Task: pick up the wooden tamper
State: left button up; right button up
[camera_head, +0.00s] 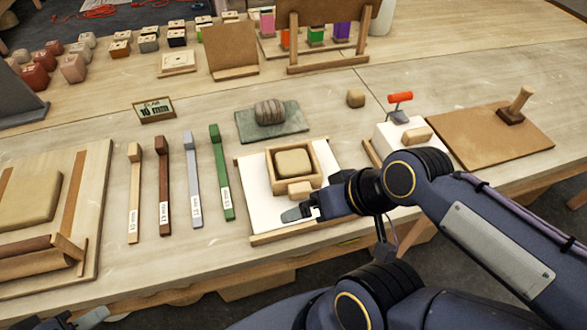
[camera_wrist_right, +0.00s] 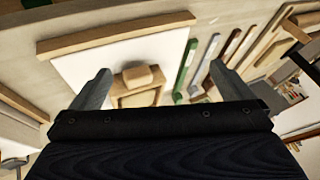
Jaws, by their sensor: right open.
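A small wooden block (camera_head: 300,188) lies at the front edge of a wooden mould box (camera_head: 314,158) holding a tan slab (camera_head: 293,163). It also shows in the right wrist view (camera_wrist_right: 137,75). An upright wooden handle on a dark base (camera_head: 515,105) stands on a brown board at the right. I cannot tell for certain which of the two is the tamper. My right gripper (camera_head: 298,213) is open and empty just in front of the small block; its fingers also show in the right wrist view (camera_wrist_right: 160,68). Only a tip of my left gripper (camera_head: 88,318) shows at bottom left.
The mould box sits on a white board (camera_head: 258,207) with wooden rails. Several coloured sticks (camera_head: 192,180) lie to its left. A grey mat (camera_head: 284,131) with a striped lump is behind. A red-handled tool (camera_head: 399,105) stands to the right.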

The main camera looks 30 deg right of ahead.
aim_at(511, 115)
jog(key=k+l+z, duration=0.75)
jog(key=z, duration=1.2)
jog(key=i+l+u, duration=0.15)
jog(key=u, duration=0.55)
jog(key=i+l+u, duration=0.2)
jog(key=l, duration=0.15)
jog(key=i+l+u, duration=0.15)
jog(key=l, duration=0.2)
jog(key=i+l+u, duration=0.2)
jog(key=l, duration=0.2)
jog(key=l+u, duration=0.15)
jog(key=l, duration=0.2)
jog(key=i+l, duration=0.1)
jog(key=l, duration=0.2)
jog(key=i+l, duration=0.1)
jog(key=l, duration=0.2)
jog(key=i+l, duration=0.1)
jog(key=l, duration=0.2)
